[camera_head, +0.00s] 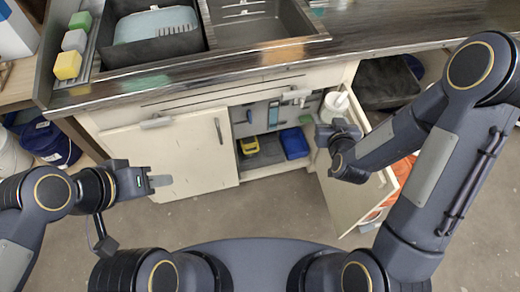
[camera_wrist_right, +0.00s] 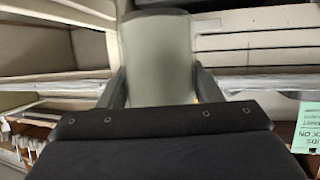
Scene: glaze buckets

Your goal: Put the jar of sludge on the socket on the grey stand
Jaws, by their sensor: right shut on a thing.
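A jar with a pale grey-green side (camera_wrist_right: 158,58) is between the fingers of my right gripper (camera_wrist_right: 160,85) in the right wrist view. In the head view, a whitish top of what looks like the jar (camera_head: 340,101) shows just beyond my right gripper (camera_head: 338,125), at the open cabinet under the counter. The jar's contents are hidden. My left gripper (camera_head: 158,181) is empty, in front of the closed cabinet door at the left; its finger gap is not clear. I cannot make out the grey stand or its socket in either view.
The counter holds a sink (camera_head: 262,24), a dark basin (camera_head: 150,32) and several coloured blocks. The open cabinet door (camera_head: 350,195) stands beside my right arm. A yellow item (camera_head: 249,146) and a blue bin (camera_head: 294,143) sit inside the cabinet. Floor in front is clear.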

